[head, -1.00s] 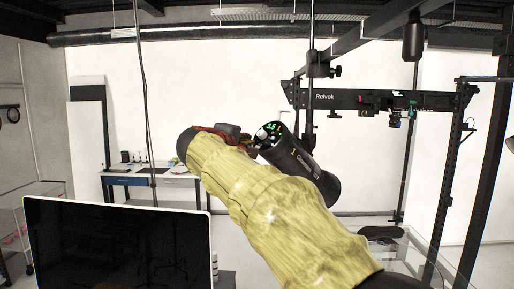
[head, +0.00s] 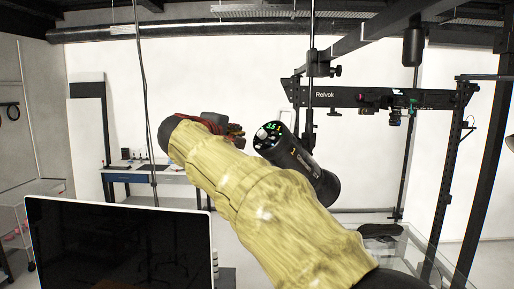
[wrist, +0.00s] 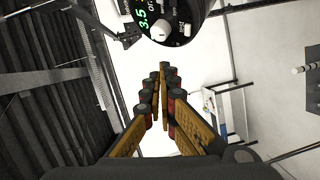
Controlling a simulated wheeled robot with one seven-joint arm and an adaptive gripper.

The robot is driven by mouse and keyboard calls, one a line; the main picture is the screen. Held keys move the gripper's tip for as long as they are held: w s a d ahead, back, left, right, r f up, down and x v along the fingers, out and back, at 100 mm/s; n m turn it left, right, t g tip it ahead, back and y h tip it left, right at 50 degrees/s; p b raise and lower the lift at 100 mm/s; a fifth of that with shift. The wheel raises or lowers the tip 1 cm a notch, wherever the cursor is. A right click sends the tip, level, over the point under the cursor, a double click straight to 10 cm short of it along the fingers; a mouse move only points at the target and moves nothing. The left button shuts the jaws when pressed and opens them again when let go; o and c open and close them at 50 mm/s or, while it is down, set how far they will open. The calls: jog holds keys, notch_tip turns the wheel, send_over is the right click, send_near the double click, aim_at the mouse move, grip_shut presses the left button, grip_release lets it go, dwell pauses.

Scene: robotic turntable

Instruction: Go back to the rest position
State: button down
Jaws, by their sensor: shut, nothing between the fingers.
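My gripper (wrist: 161,76) is shut and empty in the wrist view, its two orange and black fingers together at the tips. In the head view my gripper (head: 236,132) shows small at the end of my yellow-sleeved arm, which partly hides it. It is just left of a black cylindrical studio light (head: 300,160) with a lit green display. The light (wrist: 170,20) also shows at the top of the wrist view, beyond the fingertips. A narrow gap shows between gripper and light in the head view.
A black monitor (head: 118,245) stands at the lower left. A black rig beam (head: 345,97) with small devices hangs at the right. A side table (head: 150,178) stands by the back wall. A glass table (head: 405,255) is at the lower right. A cable (head: 143,80) hangs left.

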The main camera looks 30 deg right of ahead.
dwell(0.3)
jog(key=s+a+f+m+g+y+b, duration=0.1)
jog(key=s+a+f+y, duration=0.15)
jog(key=f, duration=0.85)
jog(key=s+a+f+g+y+b, duration=0.1)
jog(key=s+a+f+g+y, duration=0.15)
jog(key=f, duration=0.85)
jog(key=s+a+f+m+y+b, duration=0.1)
jog(key=s+a+f+y+b, duration=0.1)
jog(key=s+a+f+b, duration=0.2)
jog(key=s+a+f+m+g+y+b, duration=0.1)
jog(key=s+a+f+m+y+b, duration=0.1)
jog(key=s+f+b, duration=0.8)
jog(key=s+a+f+m+y+b, duration=0.2)
jog(key=s+a+f+b, duration=0.4)
jog(key=s+f, duration=1.3)
jog(key=shift+f+y+b, duration=0.9)
jog(key=shift+f+b, duration=0.15)
jog(key=shift+f, duration=4.15)
jog(key=shift+a+g, duration=0.1)
jog(key=shift+g, duration=0.15)
